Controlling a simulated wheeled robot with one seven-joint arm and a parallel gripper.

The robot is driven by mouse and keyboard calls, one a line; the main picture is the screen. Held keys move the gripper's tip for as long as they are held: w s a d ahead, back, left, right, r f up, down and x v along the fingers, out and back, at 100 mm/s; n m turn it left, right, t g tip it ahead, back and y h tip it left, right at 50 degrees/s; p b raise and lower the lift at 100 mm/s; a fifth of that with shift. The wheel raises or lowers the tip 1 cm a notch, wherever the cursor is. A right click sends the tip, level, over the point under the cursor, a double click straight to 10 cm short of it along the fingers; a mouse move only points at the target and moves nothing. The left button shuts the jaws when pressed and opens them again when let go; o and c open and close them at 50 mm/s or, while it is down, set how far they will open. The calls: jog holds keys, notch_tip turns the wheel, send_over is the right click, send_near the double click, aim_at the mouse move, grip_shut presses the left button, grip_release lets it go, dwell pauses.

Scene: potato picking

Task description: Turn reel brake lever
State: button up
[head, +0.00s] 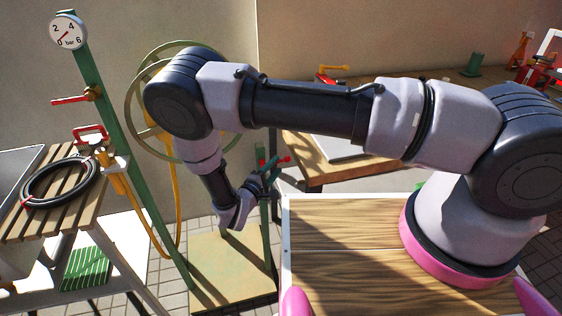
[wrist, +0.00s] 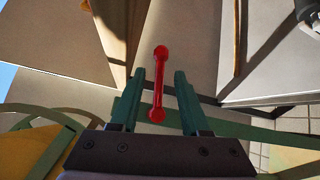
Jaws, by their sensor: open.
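The reel brake lever (wrist: 158,100) is a red bar with a rounded knob at each end. In the wrist view it stands nearly upright in the picture, between the two green fingers of my gripper (wrist: 159,74), with a visible gap on both sides. My gripper is open and not closed on it. In the head view my gripper (head: 273,168) is low at the centre, beside a green post, and a small red knob (head: 286,158) shows at its fingers. The green reel (head: 146,67) is behind my arm, which hides part of it.
A green post carries a pressure gauge (head: 67,31) and another red lever (head: 70,100). A yellow hose (head: 132,206) hangs below. A slatted bench (head: 40,222) with a coiled black hose (head: 27,196) stands at left. A wooden workbench (head: 312,171) is behind my arm.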

aim_at(282, 160)
jog(key=shift+x, duration=2.15)
grip_shut()
jog(key=shift+s+d, duration=0.1)
jog(key=shift+d, duration=0.05)
